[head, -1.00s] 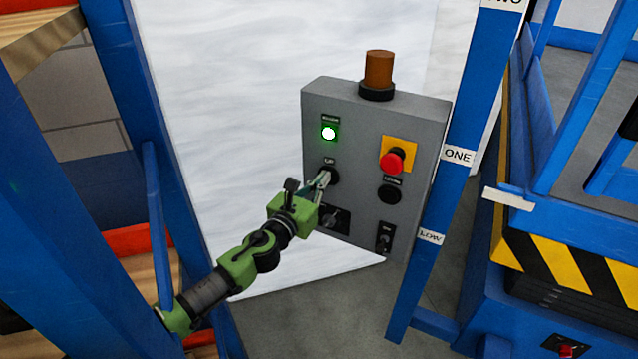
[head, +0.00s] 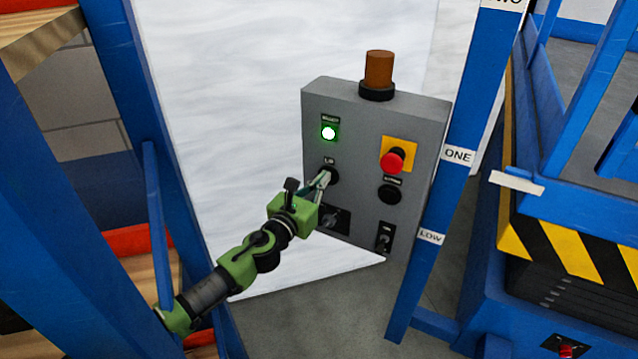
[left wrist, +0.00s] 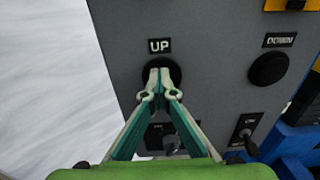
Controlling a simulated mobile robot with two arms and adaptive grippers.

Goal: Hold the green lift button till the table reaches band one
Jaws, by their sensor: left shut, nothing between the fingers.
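The grey control box (head: 360,205) faces me in the head view. The lift button (left wrist: 177,76), under the label UP, shows only as a dark ring; its green face is hidden behind my fingertips. My left gripper (head: 325,180) is shut and empty, its tips on the button, also in the left wrist view (left wrist: 160,77). The lift table (head: 560,208) stands at the right, with a white pointer (head: 517,182) at its corner. The pointer is between the LOW label (head: 430,236) and the ONE label (head: 458,155) on the blue post, somewhat below ONE. My right gripper is not in view.
A lit green indicator (head: 329,133), a red emergency button (head: 394,161) on yellow and a black down button (head: 389,193) share the box. An orange beacon (head: 379,72) sits on top. Blue posts stand on both sides.

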